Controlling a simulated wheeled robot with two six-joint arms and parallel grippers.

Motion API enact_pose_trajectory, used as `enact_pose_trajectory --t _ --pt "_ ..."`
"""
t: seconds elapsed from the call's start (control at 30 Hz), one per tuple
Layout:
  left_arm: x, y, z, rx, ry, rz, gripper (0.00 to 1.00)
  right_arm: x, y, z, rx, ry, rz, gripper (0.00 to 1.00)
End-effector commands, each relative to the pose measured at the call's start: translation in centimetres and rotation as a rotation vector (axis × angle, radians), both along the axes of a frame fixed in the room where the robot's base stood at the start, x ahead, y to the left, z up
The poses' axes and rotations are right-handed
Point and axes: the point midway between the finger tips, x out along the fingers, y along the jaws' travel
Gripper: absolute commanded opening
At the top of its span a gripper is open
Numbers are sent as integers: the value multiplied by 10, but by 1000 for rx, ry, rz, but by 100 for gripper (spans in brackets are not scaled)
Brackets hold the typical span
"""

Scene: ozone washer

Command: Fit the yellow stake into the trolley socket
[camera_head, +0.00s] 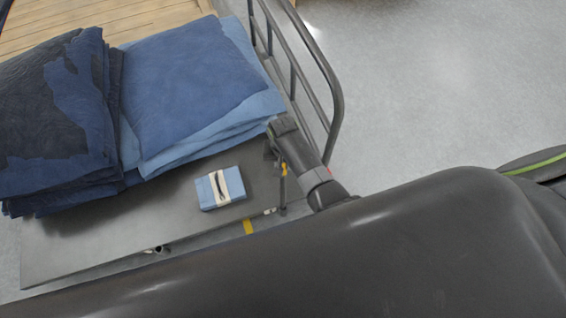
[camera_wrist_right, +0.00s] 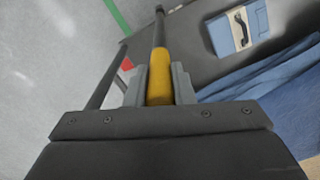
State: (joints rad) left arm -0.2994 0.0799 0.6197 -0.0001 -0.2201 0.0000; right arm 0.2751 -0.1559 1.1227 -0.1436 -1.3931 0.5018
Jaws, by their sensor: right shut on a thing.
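My right gripper (camera_head: 277,152) is over the right edge of the grey trolley (camera_head: 75,251), near its front corner. In the right wrist view, its two fingers (camera_wrist_right: 159,86) are shut on the yellow stake (camera_wrist_right: 160,70). The stake has a yellow grip and a dark rod running out beyond the fingers. In the head view, part of the stake (camera_head: 284,171) shows below the fingers, the rod pointing down towards the trolley's edge. I cannot make out the socket, nor whether the rod's tip touches anything. My left gripper is out of view.
Folded blue cloths (camera_head: 190,80) and darker blue ones (camera_head: 50,120) are stacked on the trolley. A small blue packet with a pale band (camera_head: 207,192) lies in front. A grey tube rail (camera_head: 335,100) rises along the right side. The floor beyond is clear.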

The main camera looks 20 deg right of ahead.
Motion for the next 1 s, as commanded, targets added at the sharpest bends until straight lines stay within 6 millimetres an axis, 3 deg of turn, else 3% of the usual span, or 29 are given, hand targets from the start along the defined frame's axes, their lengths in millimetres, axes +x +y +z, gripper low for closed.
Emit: enact_pose_trajectory --t 0.5,0.53,0.67,1.0 --pt "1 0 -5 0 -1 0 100 1 0 -11 0 -2 0 0" --pt "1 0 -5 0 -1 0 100 0 0 -12 0 -1 0 24" --pt "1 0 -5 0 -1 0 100 0 0 -12 0 0 0 41" --pt "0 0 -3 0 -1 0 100 0 0 -9 0 0 0 43"
